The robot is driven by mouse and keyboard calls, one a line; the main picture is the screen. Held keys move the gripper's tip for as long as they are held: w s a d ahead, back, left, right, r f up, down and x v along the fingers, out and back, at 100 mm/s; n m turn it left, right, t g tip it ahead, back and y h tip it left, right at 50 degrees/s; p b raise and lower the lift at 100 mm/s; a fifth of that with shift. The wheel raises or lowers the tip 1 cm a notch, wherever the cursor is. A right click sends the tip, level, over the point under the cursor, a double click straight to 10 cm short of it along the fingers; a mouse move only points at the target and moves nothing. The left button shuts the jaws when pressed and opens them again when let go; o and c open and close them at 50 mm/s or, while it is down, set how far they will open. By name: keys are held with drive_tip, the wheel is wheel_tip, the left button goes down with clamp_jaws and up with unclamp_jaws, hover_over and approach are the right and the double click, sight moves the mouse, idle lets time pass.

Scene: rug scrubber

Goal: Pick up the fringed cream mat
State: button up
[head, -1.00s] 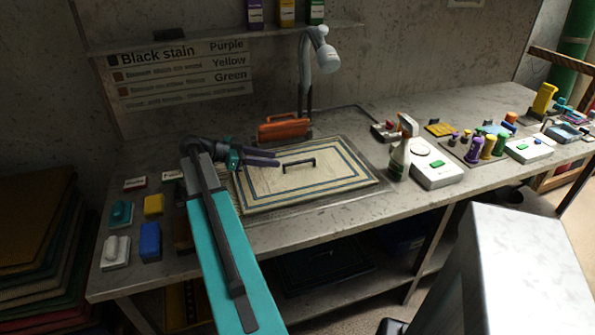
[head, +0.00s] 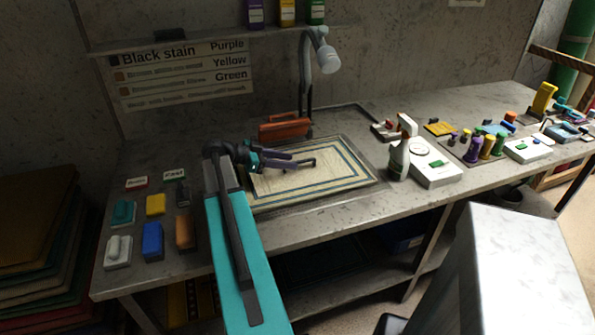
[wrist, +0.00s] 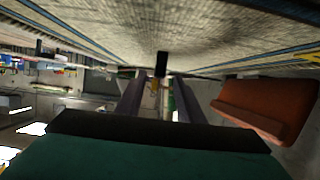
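The fringed cream mat (head: 335,172), with dark blue border lines, lies flat on the wash area of the grey bench in the head view. It fills the top of the wrist view (wrist: 220,30). A small black handle (wrist: 161,65) stands on the mat. My gripper (head: 296,160) is low over the left-centre of the mat, with its fingertips at the handle. In the wrist view its two dark fingers (wrist: 158,80) are apart, with the handle seen end-on between their tips. I cannot tell whether either finger touches it.
An orange tool (head: 284,127) stands behind the mat, close beside my gripper in the wrist view (wrist: 265,108). A shower hose (head: 306,70) rises behind. A spray bottle (head: 400,158) and white scale (head: 432,165) stand right. Several brushes and sponges (head: 152,238) lie left.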

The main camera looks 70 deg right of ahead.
sight(297, 161)
drive_tip(key=x, duration=0.1)
drive_tip(key=p+x, duration=0.1)
drive_tip(key=x, duration=0.1)
drive_tip(key=shift+s+r, duration=0.2)
drive_tip(key=shift+r, duration=0.05)
drive_tip(key=shift+s+d+f+p, duration=0.35)
drive_tip(key=shift+s+f, duration=0.05)
drive_tip(key=shift+s, duration=0.05)
clamp_jaws()
